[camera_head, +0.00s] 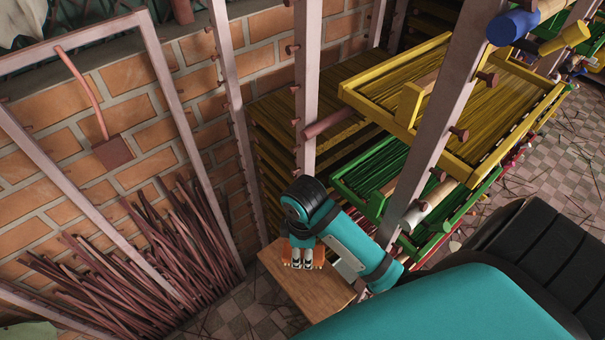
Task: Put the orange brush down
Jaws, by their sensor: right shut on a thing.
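My right gripper (303,262) points down over a small wooden board (325,296), at the end of my teal arm. It is shut on the orange brush (319,256). Only small orange bits of the brush show beside the fingers; the rest is hidden by the gripper and wrist. I cannot tell whether the brush touches the board. My left gripper is not in view.
Upright metal posts with pegs stand around the gripper. Racks with yellow trays (395,95) and green trays (345,183) of incense sticks are to the right. Dark reddish sticks (110,265) lean at a brick wall on the left. The checkered floor (245,312) has loose sticks.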

